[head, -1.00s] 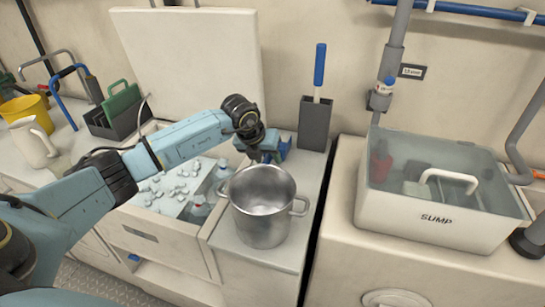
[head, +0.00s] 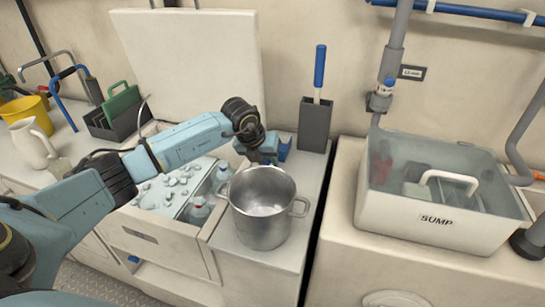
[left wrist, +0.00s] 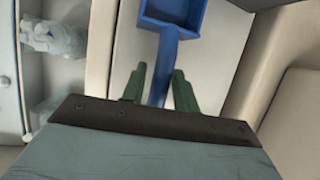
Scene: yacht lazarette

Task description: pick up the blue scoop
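The blue scoop (left wrist: 172,18) lies on the pale counter behind the steel pot; in the left wrist view its square pan is at the top and its handle runs down between my fingers. In the head view only a bit of the scoop (head: 285,149) shows beside my gripper. My left gripper (head: 266,158) is low over the counter behind the pot. In the left wrist view its two green fingers (left wrist: 159,72) stand apart on either side of the handle, with a small gap on the left. My right gripper is not in view.
The steel pot (head: 263,224) stands just in front of my left gripper. A grey holder (head: 315,126) with a blue-handled tool stands behind. An open bin (head: 165,238) of ice and bottles is at left, its lid (head: 190,60) upright. A clear-lidded sump box (head: 435,222) is at right.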

